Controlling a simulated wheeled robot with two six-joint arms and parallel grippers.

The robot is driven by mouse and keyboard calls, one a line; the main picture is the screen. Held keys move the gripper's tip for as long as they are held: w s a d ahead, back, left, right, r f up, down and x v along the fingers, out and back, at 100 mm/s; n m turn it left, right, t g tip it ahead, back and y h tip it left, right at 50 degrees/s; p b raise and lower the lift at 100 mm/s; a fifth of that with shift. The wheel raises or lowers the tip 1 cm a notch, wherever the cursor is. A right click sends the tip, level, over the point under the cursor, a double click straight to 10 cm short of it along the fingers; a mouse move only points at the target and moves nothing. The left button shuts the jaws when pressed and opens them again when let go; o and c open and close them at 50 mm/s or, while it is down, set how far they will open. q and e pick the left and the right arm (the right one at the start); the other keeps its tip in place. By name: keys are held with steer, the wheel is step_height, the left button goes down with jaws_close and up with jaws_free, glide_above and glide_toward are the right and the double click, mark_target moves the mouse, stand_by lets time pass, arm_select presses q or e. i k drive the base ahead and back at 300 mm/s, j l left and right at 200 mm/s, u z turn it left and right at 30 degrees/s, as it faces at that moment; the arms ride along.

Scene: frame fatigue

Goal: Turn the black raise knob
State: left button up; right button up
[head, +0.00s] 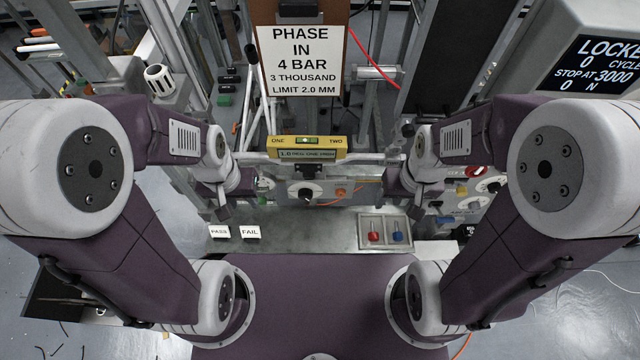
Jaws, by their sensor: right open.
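A black knob on a round white dial (306,194) sits on the front panel below the yellow level, at the middle of the view. Other dark knobs on white dials (494,186) sit on the panel at the right. The labels are too small to read, so I cannot tell which is the raise knob. My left gripper (221,212) hangs left of the middle knob, apart from it; its jaws are too small to judge. My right gripper (419,212) is open, right of the middle knob and apart from it, left of the right panel.
A yellow level (305,148) reading ONE and TWO stands above the middle panel. PASS (219,231) and FAIL (250,231) cards stand on the metal bench. A tray (384,246) holds a red and a blue piece. A red knob (475,171) is at right. The bench middle is clear.

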mark_target(304, 194)
steer(key=k+j, duration=0.1)
steer(key=j, duration=0.2)
steer(key=k+j, duration=0.15)
steer(key=j, duration=0.2)
steer(key=k+j, duration=0.1)
steer(key=j, duration=0.2)
steer(key=k+j, duration=0.15)
steer(key=j, duration=0.15)
steer(key=z, duration=0.05)
